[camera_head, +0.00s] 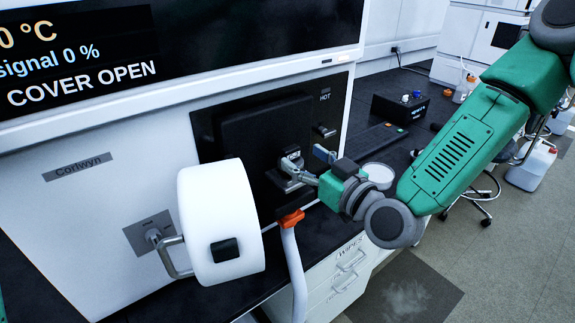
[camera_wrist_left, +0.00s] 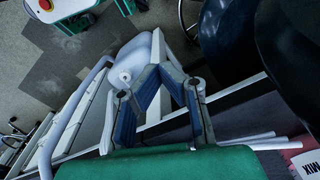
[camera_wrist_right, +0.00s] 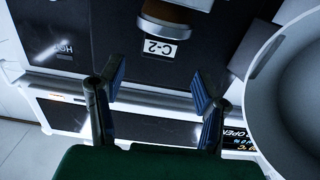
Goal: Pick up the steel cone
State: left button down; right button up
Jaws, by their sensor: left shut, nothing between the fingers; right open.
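A small metallic piece (camera_head: 291,164), possibly the steel cone, sits against the dark panel marked HOT in the head view. A rounded steel piece (camera_wrist_right: 165,22) stands above a C-2 label in the right wrist view; I cannot tell whether its shape is a cone. My right gripper (camera_head: 307,167) is open close to the panel. In its own wrist view, the right gripper's fingers (camera_wrist_right: 158,85) are apart with nothing between them, and the C-2 piece lies beyond them. My left gripper (camera_wrist_left: 152,80) is shut and empty, away from the panel.
A large white drum (camera_head: 218,225) on a bracket juts out left of the panel. A black box (camera_head: 400,107) and round white dish (camera_head: 378,172) stand on the dark bench at right. Drawers (camera_head: 335,280) are below.

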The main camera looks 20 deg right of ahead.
aim_at(295, 152)
jog(key=shift+w+d, duration=0.2)
jog(key=shift+w, duration=0.15)
jog(key=x, duration=0.3)
jog(key=p+x, duration=0.1)
jog(key=shift+w+f, duration=0.2)
jog(key=shift+f, duration=0.15)
jog(key=shift+a+r, duration=0.1)
jog(key=shift+a, duration=0.55)
jog(key=shift+d, duration=0.2)
jog(key=c, duration=1.2)
jog(key=shift+d, duration=0.4)
grip_shut()
